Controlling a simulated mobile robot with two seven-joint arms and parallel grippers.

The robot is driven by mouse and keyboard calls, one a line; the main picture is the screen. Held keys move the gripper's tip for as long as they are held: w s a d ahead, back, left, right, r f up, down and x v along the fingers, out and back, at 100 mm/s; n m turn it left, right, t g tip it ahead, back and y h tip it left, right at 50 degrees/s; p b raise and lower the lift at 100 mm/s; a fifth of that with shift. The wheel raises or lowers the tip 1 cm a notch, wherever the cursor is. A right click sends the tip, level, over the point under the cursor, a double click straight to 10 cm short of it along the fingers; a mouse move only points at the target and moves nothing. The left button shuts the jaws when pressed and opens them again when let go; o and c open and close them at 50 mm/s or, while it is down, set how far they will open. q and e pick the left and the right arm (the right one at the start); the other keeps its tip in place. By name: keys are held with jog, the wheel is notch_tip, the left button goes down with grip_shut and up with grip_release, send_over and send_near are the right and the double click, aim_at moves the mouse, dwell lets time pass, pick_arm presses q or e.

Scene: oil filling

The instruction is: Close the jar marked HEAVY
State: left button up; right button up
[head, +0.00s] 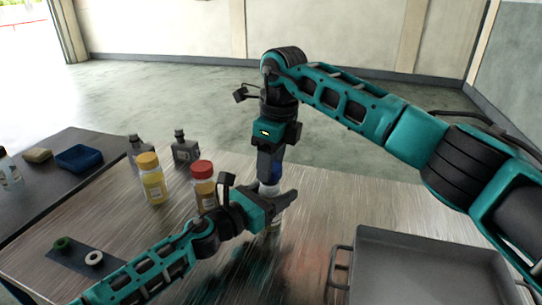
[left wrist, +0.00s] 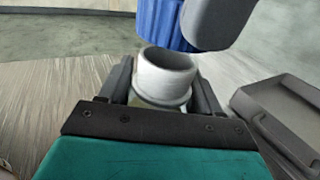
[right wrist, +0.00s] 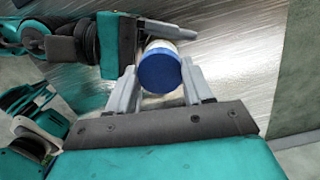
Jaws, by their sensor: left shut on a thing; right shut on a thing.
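My left gripper (head: 280,203) is shut around a jar with an open white neck (left wrist: 165,76), which stands upright between the fingers in the left wrist view. Its body is mostly hidden, and I cannot read a label on it. My right gripper (head: 268,165) points down from above and is shut on a blue lid (right wrist: 160,68). The lid also shows at the top of the left wrist view (left wrist: 165,25). There it appears above and beyond the neck, apart from it, and the mouth shows uncovered.
A yellow-lidded jar (head: 152,180) and a red-lidded jar (head: 203,186) stand left of the grippers, with grey bottles (head: 186,150) behind. A mat (head: 70,262) with a green and a white ring lies front left. A grey tray (head: 425,270) sits front right.

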dwell(0.3)
jog(key=shift+f, duration=0.85)
jog(key=shift+f, duration=0.55)
